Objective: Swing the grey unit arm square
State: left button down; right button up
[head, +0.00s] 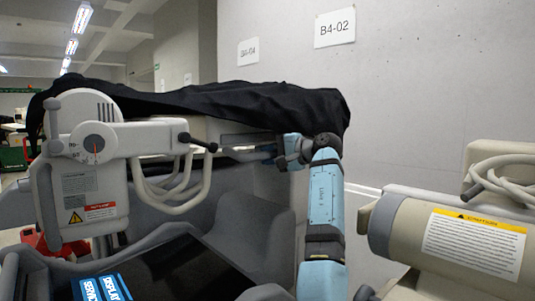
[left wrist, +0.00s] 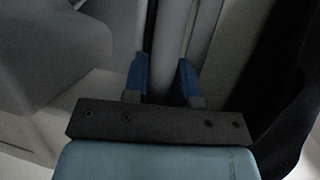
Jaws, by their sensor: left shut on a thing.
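The grey unit (head: 85,185) stands at the left of the head view, with a round dial (head: 95,148) and warning labels. Its pale arm (head: 150,137) reaches right from the dial to a black-knobbed handle. My left gripper (head: 262,151) is to the right of that knob, under the edge of a black cover. In the left wrist view my left gripper (left wrist: 163,82) has its blue fingers on both sides of a grey bar (left wrist: 168,40) and is shut on it. How the bar joins the unit's arm is hidden. My right gripper is not in view.
A dark display panel (head: 165,275) lies below at the front. A beige cylinder with a caution label (head: 475,240) and a coiled cable (head: 500,170) is close at the right. A concrete wall (head: 420,90) stands behind.

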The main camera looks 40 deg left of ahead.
pick_arm(q)
jog(key=shift+w+d+r+p, duration=0.15)
jog(key=shift+w+d+p, duration=0.05)
jog(key=shift+d+p, duration=0.25)
jog(key=shift+w+d+n+g, duration=0.1)
jog(key=shift+n+g, duration=0.2)
jog(key=shift+w+d+f, duration=0.15)
jog(key=shift+d+f, duration=0.15)
jog(key=shift+d, duration=0.05)
jog(key=shift+w+d, duration=0.15)
jog(key=shift+d, duration=0.2)
jog(key=c, duration=0.9)
grip_release()
jog(key=shift+w+d, duration=0.15)
jog(key=shift+d, duration=0.05)
jog(key=shift+c, duration=0.2)
jog(key=shift+a+r, duration=0.1)
jog(key=shift+a, duration=0.15)
jog(key=p+v, duration=0.1)
jog(key=v, duration=1.3)
jog(key=shift+p, duration=0.35)
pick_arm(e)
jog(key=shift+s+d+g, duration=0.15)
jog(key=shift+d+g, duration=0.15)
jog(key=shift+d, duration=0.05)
pick_arm(q)
jog(key=shift+a, duration=0.1)
